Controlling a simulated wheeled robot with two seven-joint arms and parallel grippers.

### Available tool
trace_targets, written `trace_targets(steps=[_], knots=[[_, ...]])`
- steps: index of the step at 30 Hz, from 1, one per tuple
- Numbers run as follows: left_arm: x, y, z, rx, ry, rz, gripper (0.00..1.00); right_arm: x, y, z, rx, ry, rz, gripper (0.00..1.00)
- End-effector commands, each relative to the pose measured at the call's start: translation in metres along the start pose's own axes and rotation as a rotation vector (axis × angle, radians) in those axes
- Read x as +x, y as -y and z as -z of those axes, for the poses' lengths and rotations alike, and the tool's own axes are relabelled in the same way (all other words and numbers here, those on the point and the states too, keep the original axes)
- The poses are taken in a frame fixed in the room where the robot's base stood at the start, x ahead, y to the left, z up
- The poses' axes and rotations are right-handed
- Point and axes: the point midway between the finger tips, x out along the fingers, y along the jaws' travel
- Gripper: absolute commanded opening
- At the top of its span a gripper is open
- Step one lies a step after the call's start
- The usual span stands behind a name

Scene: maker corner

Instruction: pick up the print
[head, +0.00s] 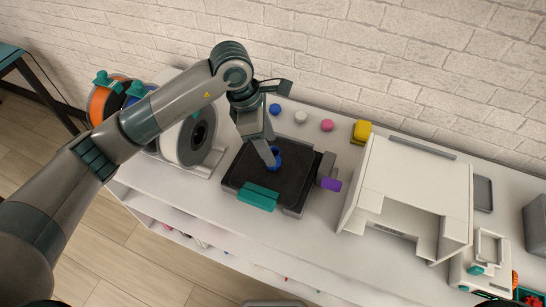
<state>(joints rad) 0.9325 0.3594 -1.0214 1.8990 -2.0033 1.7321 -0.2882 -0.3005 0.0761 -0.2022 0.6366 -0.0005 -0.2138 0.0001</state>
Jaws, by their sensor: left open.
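The print is a small blue ring-like piece (275,157) on the black build plate (244,171). My left gripper (268,158) reaches down over the plate from the upper left. Its jaws are open, with the fingertips right at the blue piece. The near finger covers part of the piece, and I cannot tell whether it touches it. My right gripper is not in view.
Spools (196,139) stand left of the plate. A white boxy machine (407,193) stands to the right. A yellow block (362,131) and small blue, white and pink pieces (327,125) lie behind. A purple part (331,185) sits at the plate's right side.

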Motion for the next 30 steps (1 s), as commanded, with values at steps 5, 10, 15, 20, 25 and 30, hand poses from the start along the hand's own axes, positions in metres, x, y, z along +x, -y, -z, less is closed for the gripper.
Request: trace_targets(steps=[5, 10, 15, 20, 25, 30], knots=[[0.02, 0.004, -0.002, -0.002, 0.0, 0.004, 0.53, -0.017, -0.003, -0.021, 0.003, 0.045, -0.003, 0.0], [0.035, 0.003, -0.002, -0.001, 0.0, 0.001, 0.53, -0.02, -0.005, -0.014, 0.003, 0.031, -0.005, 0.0], [0.038, 0.003, -0.001, 0.0, 0.001, 0.0, 0.53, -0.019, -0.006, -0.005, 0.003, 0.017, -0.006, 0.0], [0.038, 0.003, -0.001, 0.0, 0.0, 0.0, 0.53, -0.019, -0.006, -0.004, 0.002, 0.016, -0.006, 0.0], [0.037, 0.003, -0.001, 0.0, 0.0, 0.0, 0.53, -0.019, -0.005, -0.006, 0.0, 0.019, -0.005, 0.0], [0.037, 0.003, -0.001, -0.001, 0.0, 0.0, 0.15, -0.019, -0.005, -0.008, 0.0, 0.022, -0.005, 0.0]])
